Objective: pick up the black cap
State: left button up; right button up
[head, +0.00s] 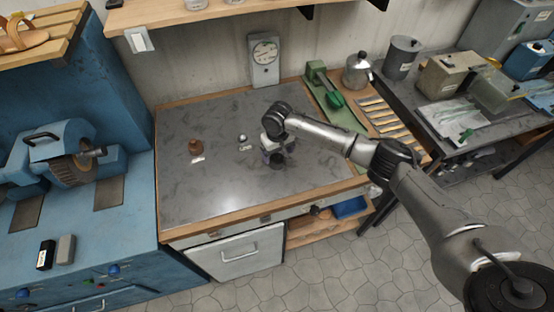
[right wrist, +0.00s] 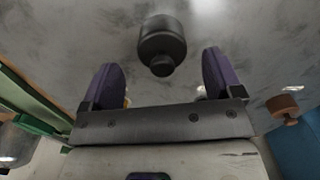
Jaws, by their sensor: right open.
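The black cap (right wrist: 162,42) is a dark, short cylinder with a narrower knob, standing on the grey metal worktop. In the right wrist view it shows between and just beyond my two purple fingertips, with clear space to each side. In the head view the dark cap (head: 277,160) shows right at my right gripper (head: 276,152), partly hidden by it. My right gripper (right wrist: 162,75) is open, with nothing between its fingers. My left gripper is in neither view.
A brown bottle (head: 195,147) and a small dark-and-silver item (head: 242,138) stand left of the gripper, with white labels near them. A green tool (head: 330,95), a metal pot (head: 357,70) and a dial scale (head: 264,60) are behind. The worktop's front (head: 230,195) is clear.

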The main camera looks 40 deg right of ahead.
aim_at(277, 155)
jog(key=shift+s+a+f, duration=0.1)
jog(key=shift+a+f, duration=0.05)
jog(key=shift+f, duration=1.65)
jog(key=c, duration=1)
jog(key=shift+r, duration=0.1)
